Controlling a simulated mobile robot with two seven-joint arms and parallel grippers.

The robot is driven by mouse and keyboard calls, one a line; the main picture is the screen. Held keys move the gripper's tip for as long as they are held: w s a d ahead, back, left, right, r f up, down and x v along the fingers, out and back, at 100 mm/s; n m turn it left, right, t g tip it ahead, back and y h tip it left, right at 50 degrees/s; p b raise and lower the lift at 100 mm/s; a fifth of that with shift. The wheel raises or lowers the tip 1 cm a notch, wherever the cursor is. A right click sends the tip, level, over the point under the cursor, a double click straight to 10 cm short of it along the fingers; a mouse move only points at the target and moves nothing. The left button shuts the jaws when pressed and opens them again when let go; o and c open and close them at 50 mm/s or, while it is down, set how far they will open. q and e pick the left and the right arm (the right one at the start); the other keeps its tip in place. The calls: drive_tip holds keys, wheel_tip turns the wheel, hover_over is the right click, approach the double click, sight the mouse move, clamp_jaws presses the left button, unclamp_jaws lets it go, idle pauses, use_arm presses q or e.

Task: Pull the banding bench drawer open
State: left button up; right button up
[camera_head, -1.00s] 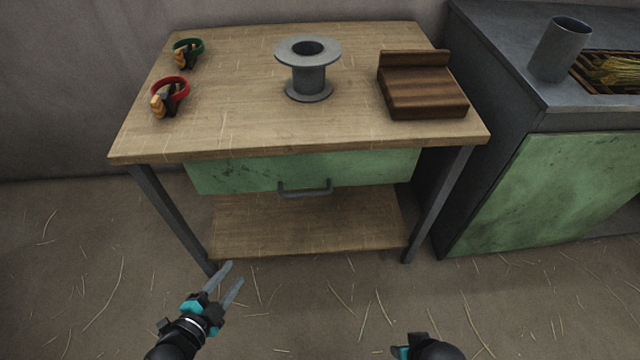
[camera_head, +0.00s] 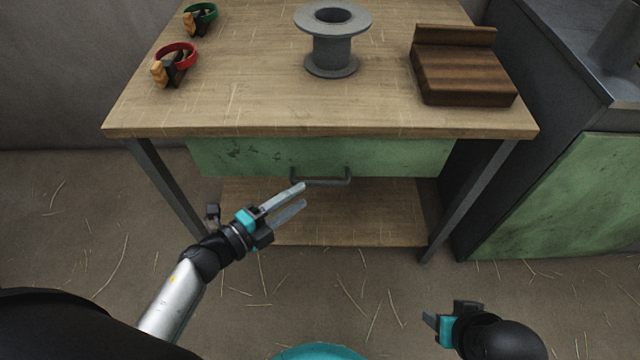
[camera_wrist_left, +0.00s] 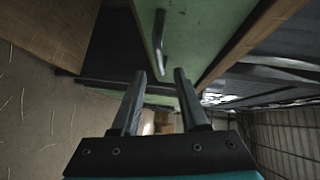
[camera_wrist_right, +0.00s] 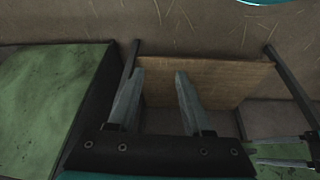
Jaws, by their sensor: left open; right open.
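The banding bench (camera_head: 240,105) has a light wooden top and dark legs. Its green drawer (camera_head: 400,158) sits under the top and looks shut. A grey bar handle (camera_head: 335,182) is on the drawer front; it also shows in the left wrist view (camera_wrist_left: 159,42), ahead of the fingers. My left gripper (camera_head: 298,198) is open and empty, its fingertips close to the handle's left end; I cannot tell if they touch. The handle is not between the fingers in the left wrist view. My right gripper (camera_head: 430,325) is low at right, away from the drawer; its open fingers show in the right wrist view (camera_wrist_right: 158,80).
On the bench top are a grey spool (camera_head: 332,45), a brown wooden block (camera_head: 465,75), and red (camera_head: 177,58) and green (camera_head: 201,14) banded tools. A lower shelf (camera_head: 350,225) lies under the drawer. A dark cabinet with a green front (camera_head: 570,200) stands at right.

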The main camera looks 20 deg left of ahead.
sight(319, 183)
use_arm(q)
drive_tip(key=shift+b+x, duration=0.85)
drive_tip(key=shift+x, duration=2.85)
use_arm(e)
drive_tip(key=shift+w+a+r+t+y, duration=0.1)
drive_tip(key=shift+w+a+r+t, duration=0.15)
drive_tip(key=shift+r, duration=0.2)
drive_tip(key=shift+w+a+r+t+y, duration=0.15)
drive_tip(key=shift+r+t, duration=0.15)
drive_tip(key=shift+r, duration=0.15)
drive_tip(key=shift+w+a+r+t+y, duration=0.15)
drive_tip(key=shift+a+r+t, duration=0.1)
drive_tip(key=shift+r, duration=0.2)
use_arm(q)
clamp_jaws()
drive_tip(key=shift+a, duration=0.1)
